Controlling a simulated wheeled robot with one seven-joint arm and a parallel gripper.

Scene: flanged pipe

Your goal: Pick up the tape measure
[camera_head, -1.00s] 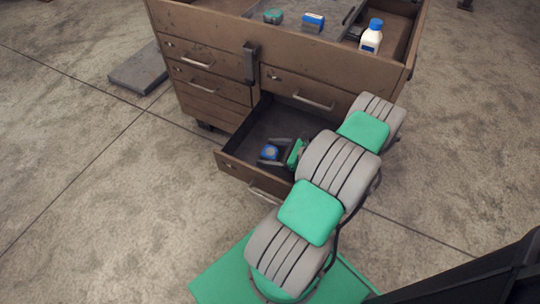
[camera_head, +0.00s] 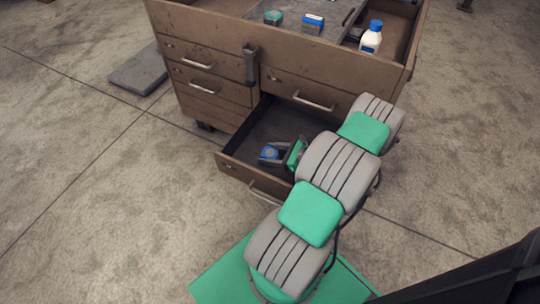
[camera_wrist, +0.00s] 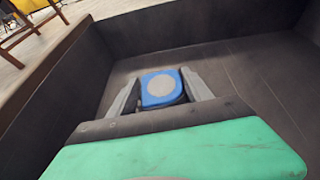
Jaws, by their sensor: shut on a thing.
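The tape measure (camera_head: 270,153) is blue with a round grey disc on its face. It is inside the open lower drawer (camera_head: 228,165) of the brown cabinet. In the wrist view the tape measure (camera_wrist: 162,89) sits between the two grey fingers of my gripper (camera_wrist: 161,92), which are shut on its sides. My gripper (camera_head: 272,154) reaches into the drawer in the head view. I cannot tell whether the tape measure touches the drawer floor. Its lower part is hidden behind my gripper's body.
Dark drawer walls (camera_wrist: 185,22) stand close around my gripper. On the cabinet top (camera_head: 240,31) are a green round item (camera_head: 273,17), a blue box (camera_head: 313,22) and a white bottle with a blue cap (camera_head: 371,38). A grey slab (camera_head: 140,72) lies on the floor.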

